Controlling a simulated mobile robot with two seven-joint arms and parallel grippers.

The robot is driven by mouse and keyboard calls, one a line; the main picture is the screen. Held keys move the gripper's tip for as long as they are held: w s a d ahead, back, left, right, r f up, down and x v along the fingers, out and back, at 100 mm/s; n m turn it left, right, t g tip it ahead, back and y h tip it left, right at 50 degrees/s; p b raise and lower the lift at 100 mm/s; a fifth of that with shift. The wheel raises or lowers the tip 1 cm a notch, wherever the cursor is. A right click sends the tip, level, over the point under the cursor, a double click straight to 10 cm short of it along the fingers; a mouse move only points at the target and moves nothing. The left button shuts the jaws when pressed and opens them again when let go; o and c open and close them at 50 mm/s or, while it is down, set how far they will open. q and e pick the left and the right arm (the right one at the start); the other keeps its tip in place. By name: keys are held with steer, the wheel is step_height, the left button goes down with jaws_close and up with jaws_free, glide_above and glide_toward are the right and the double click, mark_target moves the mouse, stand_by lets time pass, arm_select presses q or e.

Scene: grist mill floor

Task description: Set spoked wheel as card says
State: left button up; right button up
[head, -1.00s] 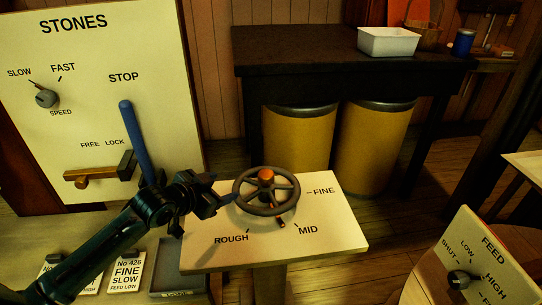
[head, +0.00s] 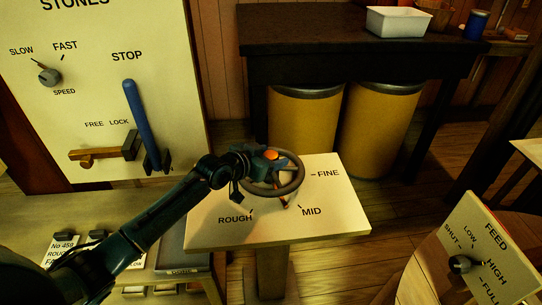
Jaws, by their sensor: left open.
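The dark spoked wheel (head: 292,187) sits on a pale slanted board (head: 330,220) marked ROUGH, MID and FINE. A red mark below its rim lies between the ROUGH and MID ticks, nearer MID. My left gripper (head: 262,163) is open over the wheel's left side, by the orange hub top, and hides part of the rim and spokes. I cannot tell whether it touches the wheel. A card (head: 62,250) reading No 459 and ROUGH lies at the lower left, partly behind my arm. A second card (head: 136,263) is mostly covered. My right gripper is out of view.
The STONES panel (head: 90,25) has a speed knob, a blue lever (head: 135,115) and a wooden lock handle, close to my arm. The FEED panel (head: 485,245) stands at the lower right. Behind are a dark table (head: 320,45) and two yellow bins (head: 305,120).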

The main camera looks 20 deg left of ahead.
arm_select(q)
steer(key=shift+w+d+f, duration=0.1)
steer(key=shift+w+d, duration=0.05)
steer(key=shift+w, duration=0.15)
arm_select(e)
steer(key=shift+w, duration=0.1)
arm_select(q)
steer(key=shift+c, duration=0.3)
